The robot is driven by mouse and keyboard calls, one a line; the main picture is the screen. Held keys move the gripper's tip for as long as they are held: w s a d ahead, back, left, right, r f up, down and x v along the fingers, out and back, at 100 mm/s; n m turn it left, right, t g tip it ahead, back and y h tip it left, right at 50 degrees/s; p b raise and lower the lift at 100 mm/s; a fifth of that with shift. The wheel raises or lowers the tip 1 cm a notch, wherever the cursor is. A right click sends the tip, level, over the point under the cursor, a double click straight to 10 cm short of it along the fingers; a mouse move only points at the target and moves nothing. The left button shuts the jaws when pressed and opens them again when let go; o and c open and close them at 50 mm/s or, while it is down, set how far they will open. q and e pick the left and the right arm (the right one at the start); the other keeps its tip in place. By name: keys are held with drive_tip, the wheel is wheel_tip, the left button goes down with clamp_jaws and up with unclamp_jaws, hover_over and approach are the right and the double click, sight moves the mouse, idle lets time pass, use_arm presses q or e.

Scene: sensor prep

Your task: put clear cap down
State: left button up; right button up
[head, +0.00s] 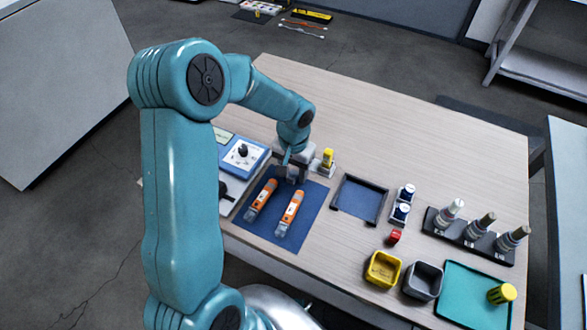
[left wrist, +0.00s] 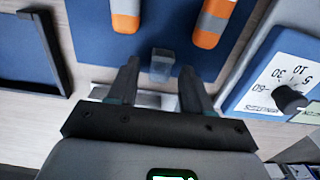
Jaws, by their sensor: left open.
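The clear cap (left wrist: 161,65) is a small see-through piece over the blue mat (left wrist: 90,22), near the mat's edge, in the left wrist view. My left gripper (left wrist: 159,74) is open, with a finger on either side of the cap and a visible gap to each. Whether the cap rests fully on the mat is hard to tell. In the head view my left gripper (head: 291,172) is low at the far edge of the mat (head: 300,240) and hides the cap. Two orange-and-grey sensor pens (head: 262,198) (head: 289,213) lie on the mat. My right gripper is not in view.
A dark tray (head: 360,199), yellow bin (head: 383,270), grey bin (head: 423,280) and bottle rack (head: 468,237) stand rightward. The table's far part is clear.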

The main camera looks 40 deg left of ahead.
sight(293, 173)
use_arm(q)
wheel_tip(293, 173, up, 12)
drive_tip(key=shift+p, duration=0.45)
